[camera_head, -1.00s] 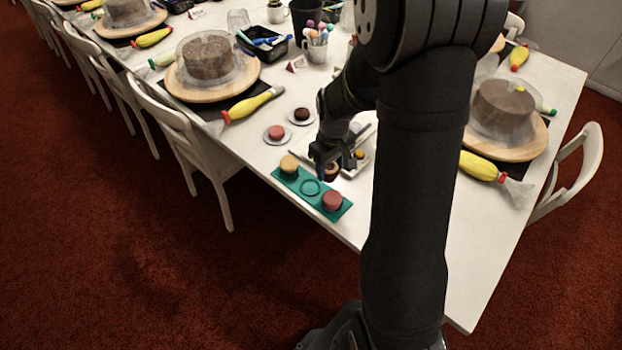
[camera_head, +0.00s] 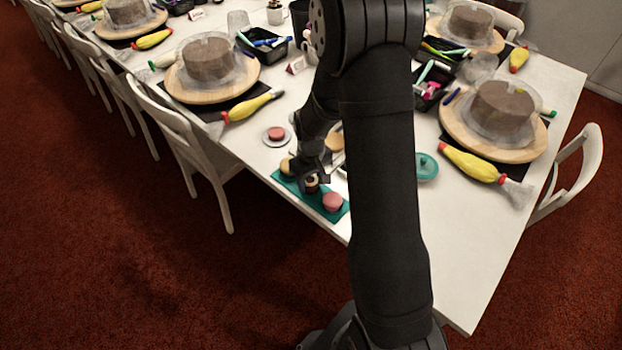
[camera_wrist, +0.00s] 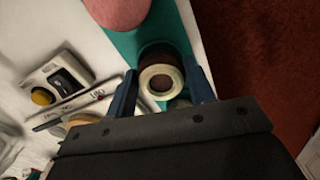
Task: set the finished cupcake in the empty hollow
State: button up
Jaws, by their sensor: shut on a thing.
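A dark cupcake with a pale ring of frosting (camera_head: 312,184) is in my gripper (camera_head: 311,179). The wrist view shows the cupcake (camera_wrist: 162,82) between the two blue fingers. It is over the middle of the teal tray (camera_head: 281,178), where the empty hollow showed earlier. The hollow is now hidden, and I cannot tell whether the cupcake touches it. A pink cupcake (camera_head: 333,201) sits in the tray's near right end and partly shows in the wrist view (camera_wrist: 118,10). A tan cupcake (camera_head: 285,164) sits at the other end, partly hidden by my gripper.
A pink cupcake on a small plate (camera_head: 277,134) stands behind the tray. A white tray with a yellow-topped item (camera_wrist: 44,97) lies beside the teal tray. Yellow piping bags (camera_head: 472,164) and covered cakes on wooden turntables (camera_head: 501,106) stand farther off. The table's front edge is close.

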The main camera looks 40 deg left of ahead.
aim_at(311, 181)
jog(key=shift+f, duration=0.1)
jog(key=o, duration=1)
notch_tip(311, 181, up, 12)
jog(key=shift+r, duration=0.15)
notch_tip(311, 181, down, 12)
jog(key=shift+f, duration=0.1)
jog(key=shift+r, duration=1.1)
